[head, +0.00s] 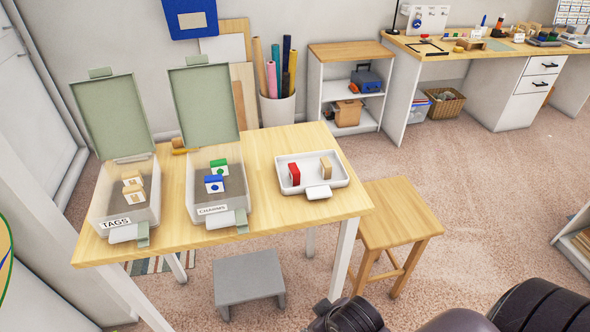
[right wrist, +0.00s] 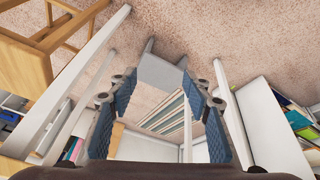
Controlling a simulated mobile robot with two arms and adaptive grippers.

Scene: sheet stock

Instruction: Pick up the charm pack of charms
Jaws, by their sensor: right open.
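A grey, clear-sided box (head: 232,203) labelled CHARMS stands on the wooden table (head: 262,160) with its green lid up. Inside are a green-and-white pack (head: 219,168) and a blue-and-white pack (head: 214,185). A white tray (head: 331,183) to its right holds a red pack (head: 294,174) and a tan pack (head: 326,167). I cannot tell which pack is the charm pack. My right gripper (right wrist: 158,82) is open and empty in the right wrist view, facing the floor area with a grey step stool. My left gripper is not in view.
A box (head: 152,205) labelled TAGS, lid up, holds tan packs left of the CHARMS box. A wooden stool (head: 400,213) stands right of the table. A grey step stool (head: 248,272) stands on the floor in front. The table's front right corner is clear.

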